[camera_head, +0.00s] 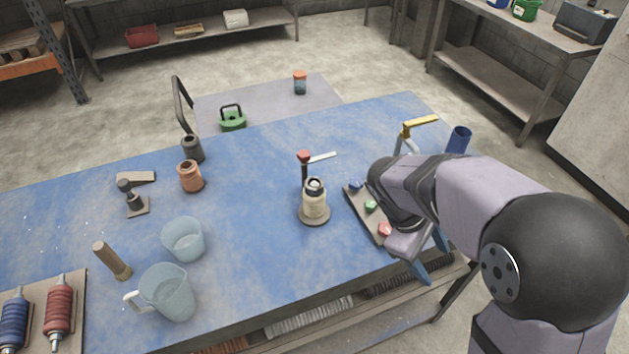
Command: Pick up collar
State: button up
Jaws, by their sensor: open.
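No part is plainly marked as the collar. A copper-coloured hollow piece (190,177) and a dark hollow piece (193,150) stand upright to the left. My gripper (429,258) is at the table's right front edge, open, well to the right of the cylinder and apart from it. My arm partly hides it, and I see nothing between its fingers.
A tray (364,216) with several small coloured pieces lies beside my arm. A red-topped lever (304,165) stands behind the cylinder. A clear jug (166,293) and clear cup (183,240) stand front left. A blue cup (459,140) is at the back right.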

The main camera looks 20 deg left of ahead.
jog(key=w+a+r+n+t+h, duration=0.2)
jog(key=w+a+r+n+t, duration=0.15)
jog(key=a+n, duration=0.45)
jog(key=n+t+y, duration=0.3)
jog(key=n+t, duration=0.5)
jog(key=n, duration=0.1)
send_near(309, 186)
jog(key=w+f, duration=0.1)
jog(key=w, duration=0.1)
jog(key=shift+h, duration=0.3)
jog(key=shift+d+r+p+x, duration=0.1)
jog(key=shift+d+p+x, duration=0.05)
jog(key=shift+p+x, duration=1.3)
jog(key=shift+d+r+p+x, duration=0.15)
jog(key=shift+p+x, duration=0.75)
jog(key=shift+x, duration=0.95)
jog(key=shift+w+d+f+g, duration=0.15)
jog(key=shift+w+f+g, duration=0.1)
jog(key=shift+w+f, duration=0.15)
jog(key=shift+c, duration=0.2)
jog(key=shift+r, duration=0.1)
jog(key=c, duration=1.2)
jog(key=shift+o, duration=0.2)
